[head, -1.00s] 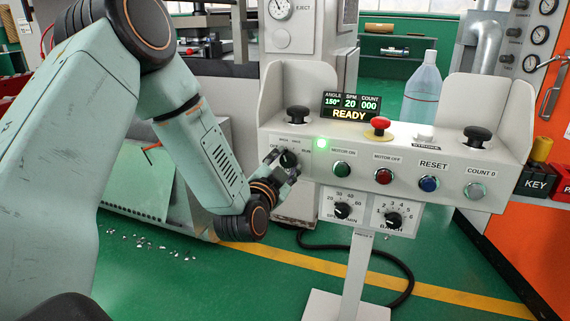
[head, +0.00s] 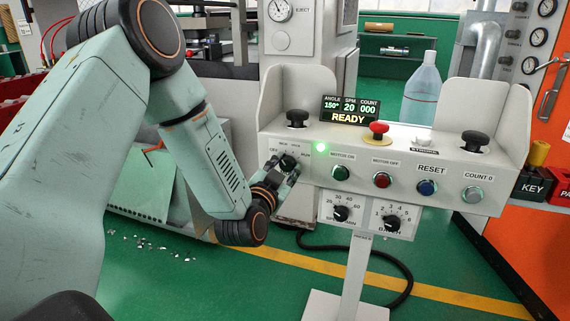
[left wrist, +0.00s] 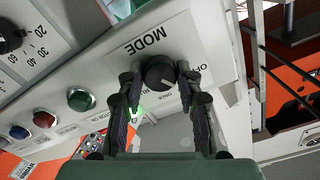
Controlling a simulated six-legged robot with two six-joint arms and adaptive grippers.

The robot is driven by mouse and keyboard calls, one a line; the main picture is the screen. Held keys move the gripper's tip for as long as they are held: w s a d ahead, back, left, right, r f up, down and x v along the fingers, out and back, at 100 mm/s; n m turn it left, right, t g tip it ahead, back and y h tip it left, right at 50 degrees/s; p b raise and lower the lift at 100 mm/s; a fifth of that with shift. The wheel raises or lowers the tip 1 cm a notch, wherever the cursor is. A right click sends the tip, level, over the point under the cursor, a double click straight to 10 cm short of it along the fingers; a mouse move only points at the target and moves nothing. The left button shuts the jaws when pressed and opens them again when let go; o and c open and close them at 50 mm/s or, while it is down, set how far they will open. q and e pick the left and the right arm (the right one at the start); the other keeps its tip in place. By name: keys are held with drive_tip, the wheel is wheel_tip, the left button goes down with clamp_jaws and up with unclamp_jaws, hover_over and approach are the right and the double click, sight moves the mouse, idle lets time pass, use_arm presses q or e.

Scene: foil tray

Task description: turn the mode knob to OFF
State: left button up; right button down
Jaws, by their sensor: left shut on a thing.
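The mode knob (head: 288,163) is a black round knob at the left end of the console's front panel, with small labels around it. In the left wrist view the knob (left wrist: 159,72) sits on a white plate marked MODE, seen upside down. A pale mark on the knob points to the lower right there, seemingly towards the INCH side; OFF is at its right. My left gripper (head: 280,174) is at the panel, shut on the knob, with its two fingers (left wrist: 160,78) on either side of it. The fingers partly hide the labels. My right gripper is not in view.
The console (head: 330,150) carries a lit READY display (head: 350,109), a red emergency button (head: 378,130), and green, red and blue push buttons to the right of the knob. Two smaller dials (head: 341,213) hang below. A clear bottle (head: 422,92) stands behind the console.

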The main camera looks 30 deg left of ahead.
use_arm(q)
drive_tip(key=shift+n+p, duration=0.45)
drive_tip(key=shift+n, duration=0.75)
drive_tip(key=shift+f+n+p, duration=0.1)
drive_tip(key=shift+n+p, duration=0.2)
drive_tip(key=shift+n, duration=1.1)
drive_tip(key=o, duration=1.1)
drive_tip(key=shift+o, duration=0.2)
drive_tip(key=v, duration=1.2)
